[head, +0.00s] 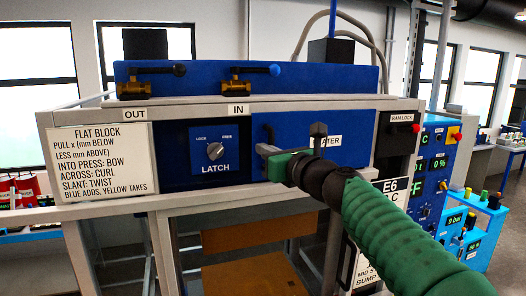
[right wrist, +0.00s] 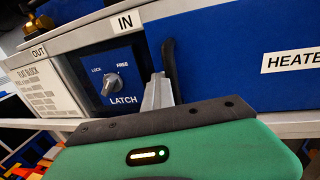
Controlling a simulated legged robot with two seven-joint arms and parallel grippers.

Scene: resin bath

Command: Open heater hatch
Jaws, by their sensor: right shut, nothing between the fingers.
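The heater hatch (head: 350,152) is a blue panel with a white HEATER label, half hidden by my arm in the head view. It also shows in the right wrist view (right wrist: 235,65) and looks closed, flush with the frame. A dark upright handle (right wrist: 170,62) is at its left edge. My right gripper (head: 263,150) is shut and empty, with its fingertips (right wrist: 158,92) close in front of the handle's lower part; I cannot tell if they touch. My left gripper is out of view.
Two brass valves with a black lever (head: 150,78) and a blue lever (head: 250,78) stand above the frame. A FLAT BLOCK sign (head: 98,162) is at left. A grey rail (right wrist: 290,128) runs below the hatch.

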